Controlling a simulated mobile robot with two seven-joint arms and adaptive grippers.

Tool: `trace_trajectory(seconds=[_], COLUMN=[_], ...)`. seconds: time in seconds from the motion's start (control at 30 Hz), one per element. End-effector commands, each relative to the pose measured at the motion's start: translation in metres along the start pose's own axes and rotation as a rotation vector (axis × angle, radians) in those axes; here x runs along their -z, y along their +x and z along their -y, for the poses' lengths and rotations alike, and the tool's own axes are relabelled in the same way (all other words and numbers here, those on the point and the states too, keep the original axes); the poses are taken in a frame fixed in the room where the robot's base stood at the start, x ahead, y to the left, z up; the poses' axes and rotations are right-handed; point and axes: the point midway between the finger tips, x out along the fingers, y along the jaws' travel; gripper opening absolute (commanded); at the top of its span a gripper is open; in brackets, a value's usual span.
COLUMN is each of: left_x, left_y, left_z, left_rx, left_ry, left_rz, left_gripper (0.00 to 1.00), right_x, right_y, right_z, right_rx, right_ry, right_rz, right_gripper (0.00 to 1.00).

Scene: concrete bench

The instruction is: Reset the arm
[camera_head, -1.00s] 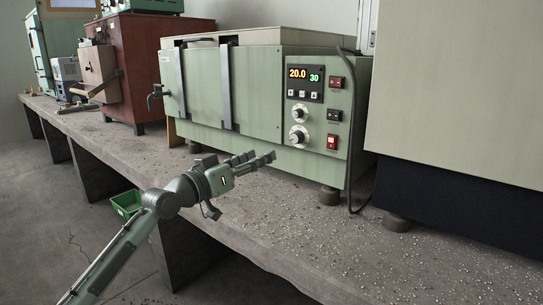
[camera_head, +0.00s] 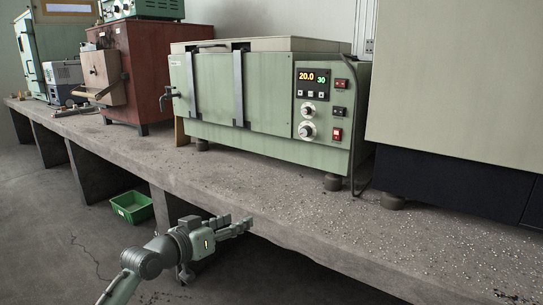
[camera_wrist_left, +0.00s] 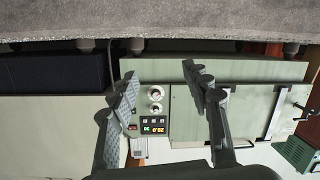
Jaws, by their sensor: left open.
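My left gripper (camera_head: 240,226) is in front of the concrete bench's front edge in the head view, below the level of its top. Its jaws are open and empty. In the left wrist view, the two fingers of my left gripper (camera_wrist_left: 165,85) stand apart with the green water bath's control panel showing between them. My right gripper is not in view.
The green water bath (camera_head: 215,100), with a lit display, stands on the concrete bench (camera_head: 270,195). A red-brown cabinet (camera_head: 140,70) stands left of it, a large pale cabinet (camera_head: 455,80) right. A green bin (camera_head: 132,207) sits on the floor. Open floor lies in front.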

Motion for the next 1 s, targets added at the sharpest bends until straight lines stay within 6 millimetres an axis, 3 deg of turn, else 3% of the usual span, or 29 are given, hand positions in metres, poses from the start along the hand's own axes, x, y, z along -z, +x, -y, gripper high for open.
trace_trajectory(seconds=[0.03, 0.17, 0.27, 0.4, 0.5, 0.6, 0.73, 0.83, 1.0], left_x=[-0.032, -0.118, -0.185, -0.271, -0.323, -0.361, -0.39, -0.401, -0.405], left_y=[-0.007, -0.036, -0.071, -0.136, -0.191, -0.243, -0.294, -0.315, -0.324], left_z=[0.003, 0.017, 0.027, 0.036, 0.039, 0.04, 0.039, 0.037, 0.037], left_rx=[0.028, 0.124, 0.208, 0.327, 0.412, 0.485, 0.554, 0.582, 0.596], left_ry=[-0.007, -0.008, -0.011, -0.019, -0.026, -0.029, -0.031, -0.031, -0.03], left_rz=[0.058, 0.227, 0.374, 0.585, 0.735, 0.865, 0.985, 1.034, 1.056], left_gripper=[0.48, 0.48, 0.48, 0.48, 0.48, 0.48, 0.48, 0.48, 0.48], right_x=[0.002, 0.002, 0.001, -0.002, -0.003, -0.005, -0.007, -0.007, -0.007], right_y=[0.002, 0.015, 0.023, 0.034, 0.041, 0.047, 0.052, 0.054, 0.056], right_z=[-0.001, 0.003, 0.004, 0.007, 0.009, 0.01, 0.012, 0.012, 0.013], right_rx=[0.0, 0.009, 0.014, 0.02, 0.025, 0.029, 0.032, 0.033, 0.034], right_ry=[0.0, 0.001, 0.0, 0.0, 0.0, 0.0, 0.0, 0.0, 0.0], right_rz=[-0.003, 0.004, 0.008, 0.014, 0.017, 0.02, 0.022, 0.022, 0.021], right_gripper=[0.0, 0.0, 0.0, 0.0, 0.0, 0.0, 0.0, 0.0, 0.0])
